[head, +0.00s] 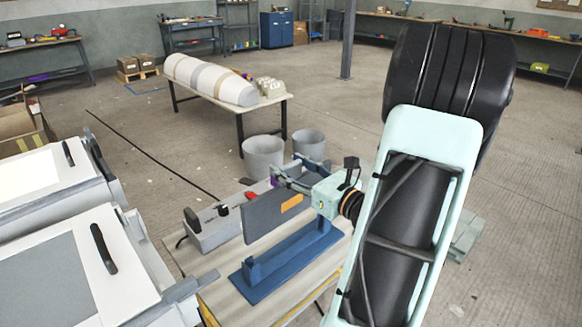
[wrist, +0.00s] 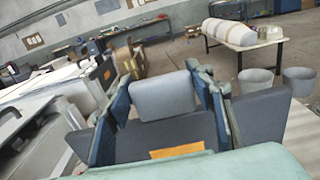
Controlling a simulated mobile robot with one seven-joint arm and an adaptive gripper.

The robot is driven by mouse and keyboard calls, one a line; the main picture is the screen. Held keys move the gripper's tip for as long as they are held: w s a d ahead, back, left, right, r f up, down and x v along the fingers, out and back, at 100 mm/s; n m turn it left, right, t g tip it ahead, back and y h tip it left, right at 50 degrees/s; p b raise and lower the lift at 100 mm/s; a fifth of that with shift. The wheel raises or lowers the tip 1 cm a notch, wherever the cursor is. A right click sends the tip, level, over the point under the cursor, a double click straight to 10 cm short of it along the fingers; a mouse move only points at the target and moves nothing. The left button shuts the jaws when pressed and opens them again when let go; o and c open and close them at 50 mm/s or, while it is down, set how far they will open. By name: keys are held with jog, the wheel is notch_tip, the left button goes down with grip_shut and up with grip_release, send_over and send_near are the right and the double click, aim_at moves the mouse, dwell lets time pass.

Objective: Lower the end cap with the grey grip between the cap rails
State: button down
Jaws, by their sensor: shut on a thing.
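The end cap is a dark grey panel (head: 276,216) with an orange label. It hangs upright from my gripper (head: 286,180), above a blue stand (head: 290,262). In the wrist view my gripper (wrist: 163,88) has its fingers on either side of a light grey grip (wrist: 163,98) and is shut on it. The dark end cap (wrist: 140,138) shows in front of the grip. In the head view the grip is mostly hidden by the fingers and the panel. Grey rail-like edges (head: 137,235) run along the white mould at left; I cannot tell whether these are the cap rails.
White moulds (head: 60,262) with black handles fill the left. A grey box (head: 212,230) with dark knobs lies on the work table behind the cap. Two grey buckets (head: 262,157) stand beyond. A table (head: 238,112) with a long pale form stands farther back. The floor at right is mostly clear.

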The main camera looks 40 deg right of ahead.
jog(key=b, duration=0.4)
send_over(293, 212)
jog(key=shift+w+f, duration=0.2)
jog(key=shift+f, duration=1.25)
jog(key=shift+w+f, duration=0.2)
jog(key=shift+f, duration=1.2)
jog(key=shift+f+b, duration=3.4)
jog(key=shift+f, duration=0.65)
jog(key=c, duration=0.8)
grip_release()
jog(key=s, duration=1.2)
jog(key=shift+d, duration=0.4)
